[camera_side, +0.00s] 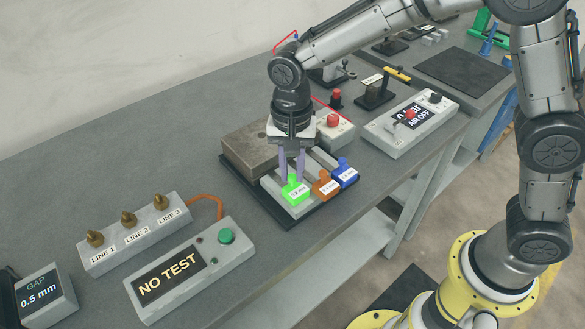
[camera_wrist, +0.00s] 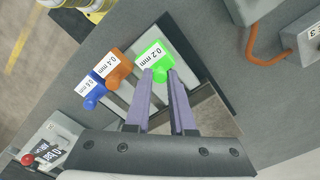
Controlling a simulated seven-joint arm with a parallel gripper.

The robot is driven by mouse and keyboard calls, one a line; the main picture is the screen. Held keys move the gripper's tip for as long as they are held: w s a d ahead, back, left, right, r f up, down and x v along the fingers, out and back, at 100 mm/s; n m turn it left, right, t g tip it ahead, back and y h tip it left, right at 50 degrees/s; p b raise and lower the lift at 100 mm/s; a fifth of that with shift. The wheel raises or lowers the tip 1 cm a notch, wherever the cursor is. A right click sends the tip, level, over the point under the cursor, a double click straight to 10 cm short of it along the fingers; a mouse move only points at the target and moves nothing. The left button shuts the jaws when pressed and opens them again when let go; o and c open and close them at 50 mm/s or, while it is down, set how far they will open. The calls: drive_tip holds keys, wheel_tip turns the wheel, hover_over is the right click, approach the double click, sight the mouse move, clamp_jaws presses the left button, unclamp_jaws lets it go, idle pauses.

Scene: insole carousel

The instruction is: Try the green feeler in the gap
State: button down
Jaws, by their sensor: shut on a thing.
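The green feeler (camera_side: 294,189), labelled 0.2 mm, lies at the left end of a row of feelers on a pale slotted holder (camera_side: 318,157). The orange feeler (camera_side: 326,185) and the blue feeler (camera_side: 345,173) lie to its right. My gripper (camera_side: 292,178) points down and is shut on the green feeler's knob. The wrist view shows the green feeler (camera_wrist: 155,52) with its knob between my fingertips (camera_wrist: 160,74). A brown-grey block (camera_side: 250,142) stands behind the holder. The gap itself is not clearly visible.
The gap display (camera_side: 40,296) reads 0.5 mm at far left. A panel (camera_side: 190,270) reads NO TEST, with a green button. A box with several brass knobs (camera_side: 130,232) stands behind it. The bench front edge runs close by.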

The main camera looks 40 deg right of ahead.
drive_tip(key=shift+w, duration=0.7)
drive_tip(key=c, duration=0.8)
unclamp_jaws()
drive_tip(key=shift+o, duration=0.2)
drive_tip(key=shift+r, duration=0.15)
wheel_tip(320, 180, up, 14)
drive_tip(key=shift+f, duration=0.2)
drive_tip(key=shift+d, duration=0.1)
